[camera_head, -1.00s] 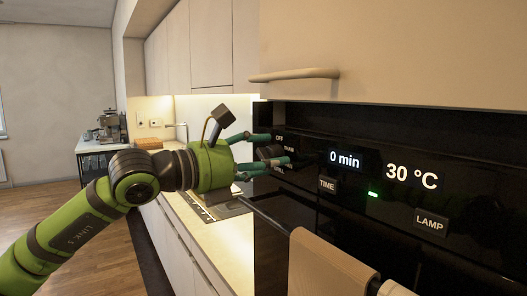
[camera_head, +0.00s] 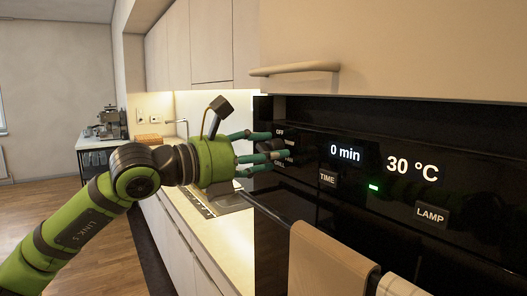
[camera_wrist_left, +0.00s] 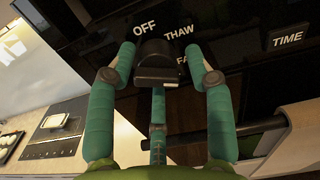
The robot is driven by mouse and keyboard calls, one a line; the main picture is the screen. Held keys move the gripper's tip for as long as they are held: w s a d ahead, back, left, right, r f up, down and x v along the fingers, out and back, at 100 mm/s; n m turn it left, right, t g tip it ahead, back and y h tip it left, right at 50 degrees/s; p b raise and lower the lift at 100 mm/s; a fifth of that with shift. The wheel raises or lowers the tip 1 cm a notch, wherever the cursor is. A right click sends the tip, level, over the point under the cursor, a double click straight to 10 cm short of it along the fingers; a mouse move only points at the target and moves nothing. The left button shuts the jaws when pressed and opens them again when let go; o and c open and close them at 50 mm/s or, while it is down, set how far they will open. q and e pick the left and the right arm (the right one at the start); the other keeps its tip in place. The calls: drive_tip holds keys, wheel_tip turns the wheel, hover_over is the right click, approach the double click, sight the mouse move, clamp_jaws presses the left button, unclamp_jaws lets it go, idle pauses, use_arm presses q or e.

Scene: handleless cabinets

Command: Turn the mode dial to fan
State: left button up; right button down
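The black mode dial (camera_wrist_left: 155,64) sits on the dark oven panel in the left wrist view, with the labels OFF (camera_wrist_left: 144,27), THAW (camera_wrist_left: 179,33) and a partly covered FAN (camera_wrist_left: 182,60) around it. My green left gripper (camera_head: 268,148) is at the dial in the head view, and its fingers hide most of the dial there. In the wrist view the left gripper's (camera_wrist_left: 159,56) teal fingers are spread around the dial, one on each side and one below. A gap shows at the right finger; the left finger is close, contact unclear. The dial's exact pointing is unclear.
The panel also has a TIME button (camera_head: 327,180), a LAMP button (camera_head: 431,216), and displays reading 0 min (camera_head: 345,155) and 30 °C (camera_head: 412,170). A towel (camera_head: 325,262) hangs on the oven's bar below. A cabinet handle (camera_head: 294,69) juts out above.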

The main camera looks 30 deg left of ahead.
use_arm(q)
drive_tip(key=shift+r, duration=0.1)
idle(0.3)
drive_tip(key=shift+v, duration=0.9)
drive_tip(key=v, duration=1)
